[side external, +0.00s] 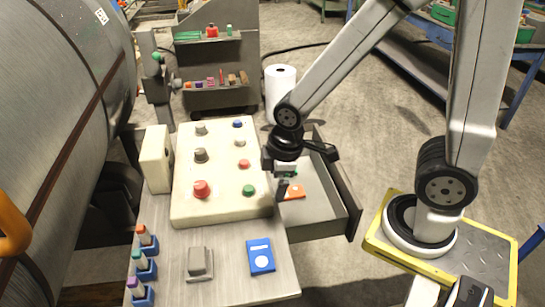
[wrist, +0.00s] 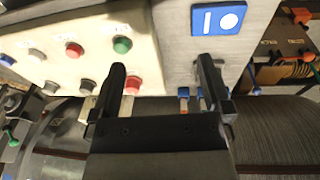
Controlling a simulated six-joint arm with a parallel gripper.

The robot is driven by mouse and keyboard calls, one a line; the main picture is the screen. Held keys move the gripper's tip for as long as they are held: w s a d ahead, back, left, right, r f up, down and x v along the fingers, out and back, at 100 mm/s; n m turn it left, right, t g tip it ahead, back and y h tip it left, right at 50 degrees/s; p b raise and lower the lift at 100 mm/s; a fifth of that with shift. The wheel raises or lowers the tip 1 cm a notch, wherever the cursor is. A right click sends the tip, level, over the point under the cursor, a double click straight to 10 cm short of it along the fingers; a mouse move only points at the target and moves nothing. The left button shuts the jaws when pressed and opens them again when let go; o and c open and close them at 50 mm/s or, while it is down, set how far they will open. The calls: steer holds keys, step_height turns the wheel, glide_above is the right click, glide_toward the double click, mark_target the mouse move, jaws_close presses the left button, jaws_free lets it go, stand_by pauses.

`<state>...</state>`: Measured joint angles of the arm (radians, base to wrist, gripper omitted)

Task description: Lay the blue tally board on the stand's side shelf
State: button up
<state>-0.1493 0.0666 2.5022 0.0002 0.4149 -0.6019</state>
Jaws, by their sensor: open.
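The blue tally board (side external: 261,256), a small plate with a white disc and a white bar, lies flat on the grey metal top (side external: 225,285) in front of the cream button panel. In the wrist view the tally board (wrist: 219,19) is at the top, beyond the right finger. My gripper (side external: 284,186) is open and empty, above the right edge of the panel and the open drawer, apart from the board. Its two fingers also show in the wrist view (wrist: 163,72). I cannot tell for certain which surface is the stand's side shelf.
The button panel (side external: 185,213) has several raised knobs. An open grey drawer (side external: 328,224) holds an orange item (side external: 294,192). A grey switch (side external: 198,262) and blue holders (side external: 146,270) stand near the board. A large drum (side external: 65,95) bounds the left; a small-item rack (side external: 215,62) stands behind.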

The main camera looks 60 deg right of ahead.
steer(key=d+m, duration=0.1)
steer(key=m, duration=0.2)
steer(key=d+m, duration=0.3)
steer(key=m, duration=0.2)
steer(key=shift+s+d+r+m+t, duration=0.1)
steer(key=shift+d+r+m+t, duration=0.05)
steer(key=shift+r+m+t, duration=0.2)
steer(key=shift+c, duration=0.2)
